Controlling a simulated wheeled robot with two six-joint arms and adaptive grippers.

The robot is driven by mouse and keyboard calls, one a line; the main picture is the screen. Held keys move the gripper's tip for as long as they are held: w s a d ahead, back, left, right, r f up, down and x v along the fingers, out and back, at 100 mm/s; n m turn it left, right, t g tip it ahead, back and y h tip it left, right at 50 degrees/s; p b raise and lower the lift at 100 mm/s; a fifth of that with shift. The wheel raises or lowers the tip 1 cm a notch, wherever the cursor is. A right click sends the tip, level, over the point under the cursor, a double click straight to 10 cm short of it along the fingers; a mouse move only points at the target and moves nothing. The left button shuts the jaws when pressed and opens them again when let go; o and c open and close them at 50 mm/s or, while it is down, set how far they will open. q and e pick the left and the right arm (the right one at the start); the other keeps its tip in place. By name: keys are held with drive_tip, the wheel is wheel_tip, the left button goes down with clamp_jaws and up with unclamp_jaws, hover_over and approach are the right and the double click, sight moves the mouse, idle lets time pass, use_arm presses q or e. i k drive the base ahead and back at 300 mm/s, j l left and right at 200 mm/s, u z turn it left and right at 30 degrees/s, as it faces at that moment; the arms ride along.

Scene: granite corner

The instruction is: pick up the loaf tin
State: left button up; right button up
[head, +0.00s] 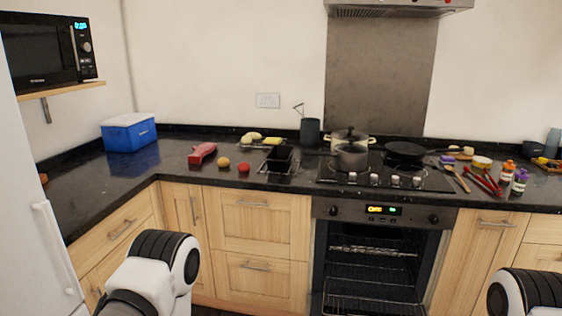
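The loaf tin (279,157) is a dark, box-shaped tin on the black granite counter, left of the hob. It appears to sit on a wire rack or tray, though it is too small to be sure. Parts of my two arms show at the bottom left and bottom right, well short of the counter. Neither gripper is in the picture.
A potato-like item (223,162), a red tomato-like item (243,168) and a red object (202,153) lie left of the tin. A grey pot (351,157) stands on the hob to its right. A blue cool box (128,132) stands far left. The oven (370,260) is below the hob.

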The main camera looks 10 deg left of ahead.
sight(281, 158)
drive_tip(key=i+j+z, duration=0.1)
drive_tip(key=z, duration=0.25)
drive_tip(key=i+j+z, duration=0.1)
drive_tip(key=z, duration=0.25)
drive_tip(key=j+z, duration=0.35)
drive_tip(key=i+l, duration=0.05)
drive_tip(key=l, duration=0.05)
